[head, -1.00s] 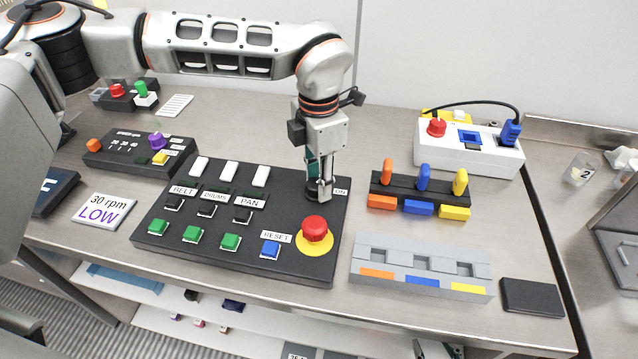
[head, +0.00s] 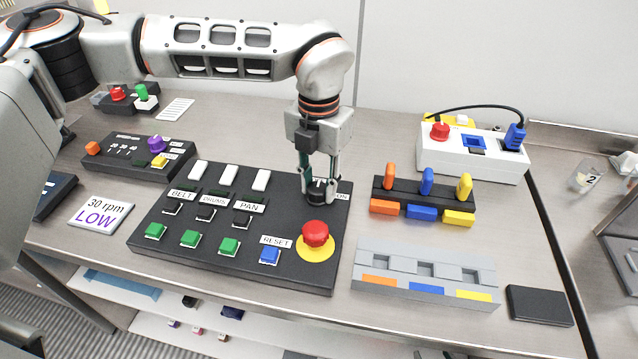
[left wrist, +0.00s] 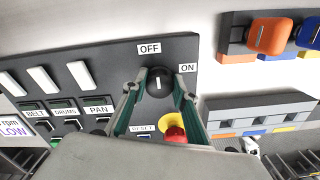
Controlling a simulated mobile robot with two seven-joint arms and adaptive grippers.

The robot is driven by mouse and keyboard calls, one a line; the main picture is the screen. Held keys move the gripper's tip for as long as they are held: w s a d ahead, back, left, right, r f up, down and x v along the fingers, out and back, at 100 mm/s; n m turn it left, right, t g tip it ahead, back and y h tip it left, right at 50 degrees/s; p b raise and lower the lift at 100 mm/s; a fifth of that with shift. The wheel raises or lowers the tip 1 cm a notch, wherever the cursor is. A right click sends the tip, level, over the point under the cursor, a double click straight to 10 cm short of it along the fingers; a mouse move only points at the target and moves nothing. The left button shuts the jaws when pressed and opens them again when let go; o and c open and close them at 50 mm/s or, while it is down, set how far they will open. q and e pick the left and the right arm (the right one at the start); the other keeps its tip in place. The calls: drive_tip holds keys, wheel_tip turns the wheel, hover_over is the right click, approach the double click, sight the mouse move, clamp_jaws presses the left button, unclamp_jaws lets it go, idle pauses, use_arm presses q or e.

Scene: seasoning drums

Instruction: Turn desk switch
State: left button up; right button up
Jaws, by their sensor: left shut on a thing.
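The desk switch is a black rotary knob (left wrist: 159,83) with a white pointer line on the black control panel (head: 150,225). In the left wrist view the OFF label (left wrist: 149,48) is above it and the ON label (left wrist: 187,68) is to its upper right. The pointer line stands nearly upright in that view, nearer OFF than ON. My left gripper (head: 319,200) points down over the panel's far right corner. Its two fingers are shut on the knob, one on each side, as the left wrist view (left wrist: 158,92) shows. My right gripper is not in view.
A red emergency button (head: 315,233) on a yellow base sits close in front of the knob. To the right are a rack of coloured pegs (head: 425,190) and a grey slotted block (head: 425,270). A white box (head: 475,150) with a cable stands behind.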

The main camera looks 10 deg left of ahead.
sight(319, 185)
use_arm(q)
drive_tip(key=shift+r, duration=0.1)
drive_tip(key=o, duration=1.1)
wheel_tip(319, 185, up, 12)
idle(0.4)
